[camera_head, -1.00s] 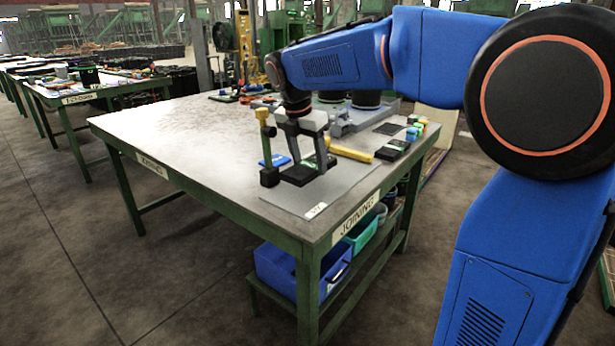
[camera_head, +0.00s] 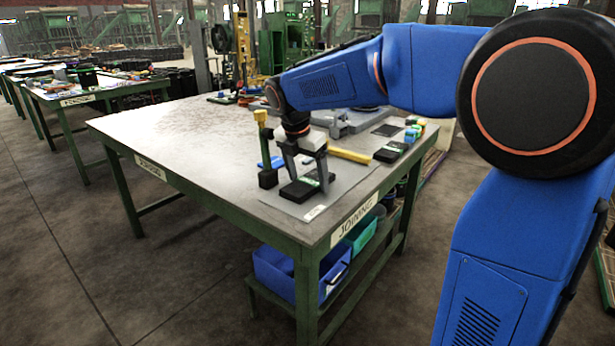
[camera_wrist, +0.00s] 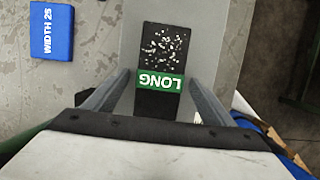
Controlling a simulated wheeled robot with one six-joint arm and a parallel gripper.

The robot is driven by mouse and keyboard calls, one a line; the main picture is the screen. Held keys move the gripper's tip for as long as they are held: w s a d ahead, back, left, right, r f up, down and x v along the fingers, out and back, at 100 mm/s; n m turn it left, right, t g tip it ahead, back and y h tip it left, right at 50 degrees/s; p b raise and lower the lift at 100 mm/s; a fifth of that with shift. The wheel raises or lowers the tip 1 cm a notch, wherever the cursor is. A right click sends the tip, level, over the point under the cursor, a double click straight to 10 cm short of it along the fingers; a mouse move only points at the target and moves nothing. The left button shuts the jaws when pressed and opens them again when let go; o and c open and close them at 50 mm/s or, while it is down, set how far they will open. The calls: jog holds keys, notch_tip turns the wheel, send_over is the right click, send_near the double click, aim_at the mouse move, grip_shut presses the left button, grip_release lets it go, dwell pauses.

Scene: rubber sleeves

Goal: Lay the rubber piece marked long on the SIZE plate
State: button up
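The black rubber piece with a green LONG label (camera_wrist: 160,68) lies on a grey plate (camera_wrist: 210,22) in the wrist view. In the head view the piece (camera_head: 299,190) lies on the grey plate (camera_head: 350,189) near the table's front corner. The plate's small white tag (camera_head: 314,212) is too small to read. My gripper (camera_head: 308,184) stands over the piece. In the wrist view the fingers of my gripper (camera_wrist: 158,92) are spread on both sides of the piece, with a gap at each side.
A blue block marked WIDTH 25 (camera_wrist: 52,31) lies left of the plate. A yellow-topped post on a black base (camera_head: 268,178) stands close left of my gripper. A yellow bar (camera_head: 350,155) and another black piece (camera_head: 388,153) lie to the right. The left tabletop (camera_head: 185,140) is clear.

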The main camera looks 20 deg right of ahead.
aim_at(300, 186)
jog(key=shift+r, duration=0.1)
jog(key=v, duration=1.2)
jog(key=s+d+f+m+t+y, duration=0.1)
jog(key=s+d+f+m, duration=0.2)
jog(key=s+m, duration=0.4)
jog(key=s+d+f+m, duration=0.3)
jog(key=s+d+m, duration=0.1)
jog(key=s, duration=0.5)
jog(key=s+d+f+m+t+y, duration=0.1)
jog(key=s+d+f+m+t, duration=0.1)
jog(key=s+f+m, duration=1.2)
jog(key=shift+s+d, duration=0.25)
jog(key=shift+s, duration=0.5)
